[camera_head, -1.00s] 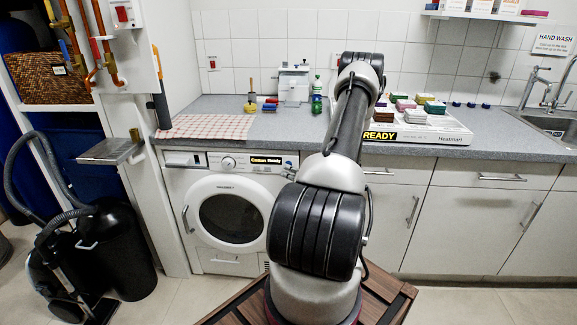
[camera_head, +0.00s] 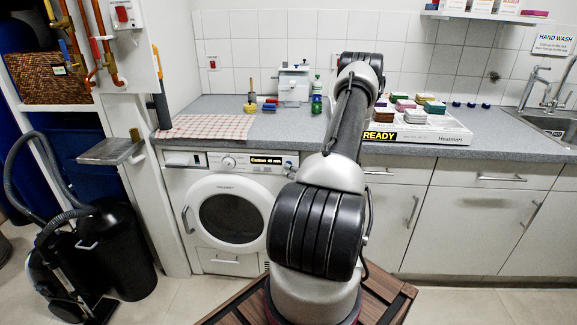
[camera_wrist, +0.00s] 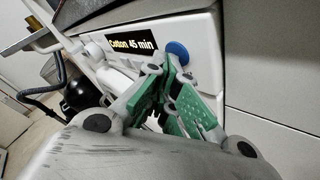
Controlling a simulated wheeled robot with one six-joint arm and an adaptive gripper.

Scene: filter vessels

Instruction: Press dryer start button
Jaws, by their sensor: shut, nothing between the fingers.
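The white dryer (camera_head: 190,232) with a round dark door stands under the counter at the left in the head view. Its display (camera_head: 267,160) is lit; in the wrist view the display (camera_wrist: 131,45) reads "Cotton 45 min". A round blue button (camera_wrist: 179,51) sits right of the display on the front panel. My gripper (camera_wrist: 165,68) is shut and empty, its tips just below the button. I cannot tell whether they touch it. In the head view my arm hides most of the gripper.
The grey counter (camera_head: 235,135) runs above the dryer. A checkered cloth (camera_head: 210,127) lies at the left. A vacuum cleaner (camera_head: 60,270) stands on the floor at the left.

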